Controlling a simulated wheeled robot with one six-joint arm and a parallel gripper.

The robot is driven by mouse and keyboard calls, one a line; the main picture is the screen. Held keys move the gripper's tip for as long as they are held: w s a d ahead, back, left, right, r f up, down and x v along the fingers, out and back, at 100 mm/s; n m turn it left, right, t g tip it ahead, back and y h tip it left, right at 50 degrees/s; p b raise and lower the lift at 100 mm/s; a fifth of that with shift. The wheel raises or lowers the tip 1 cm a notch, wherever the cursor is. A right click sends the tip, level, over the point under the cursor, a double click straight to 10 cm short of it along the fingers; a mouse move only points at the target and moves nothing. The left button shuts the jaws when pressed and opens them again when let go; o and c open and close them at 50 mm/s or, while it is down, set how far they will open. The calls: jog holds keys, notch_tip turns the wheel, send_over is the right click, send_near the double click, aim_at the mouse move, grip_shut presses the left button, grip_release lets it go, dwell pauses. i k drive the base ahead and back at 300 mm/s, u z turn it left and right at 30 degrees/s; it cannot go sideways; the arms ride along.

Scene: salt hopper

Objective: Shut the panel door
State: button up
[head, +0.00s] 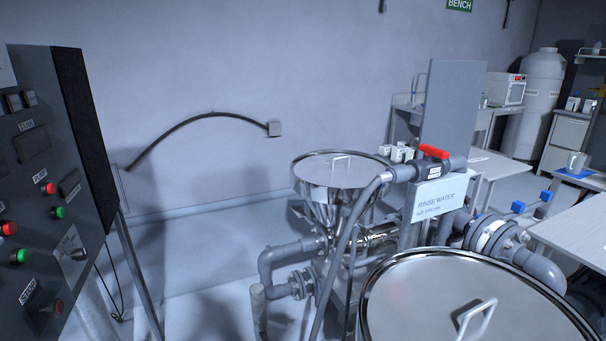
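A dark control panel (33,190) with red and green buttons, black switches and small labels stands at the left edge of the head view, on metal legs. Its right side shows as a black, textured upright face (86,145). I cannot tell whether this face is a door or the side of the box. No door handle or hinge is clear, and the panel's left part is cut off by the picture edge. My gripper is not in view.
A steel hopper with a lid (340,170) stands mid-view, with grey pipes and a red-handled valve (434,152). A large lidded vessel (470,300) fills the lower right. A grey upright plate (455,105) and benches (575,230) lie beyond. Floor (205,300) shows between panel and hopper.

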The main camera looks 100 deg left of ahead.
aim_at(39, 149)
jog(key=u, duration=4.7)
jog(key=k, duration=1.3)
jog(key=u, duration=0.95)
jog(key=i, duration=1.45)
jog(key=z, duration=0.75)
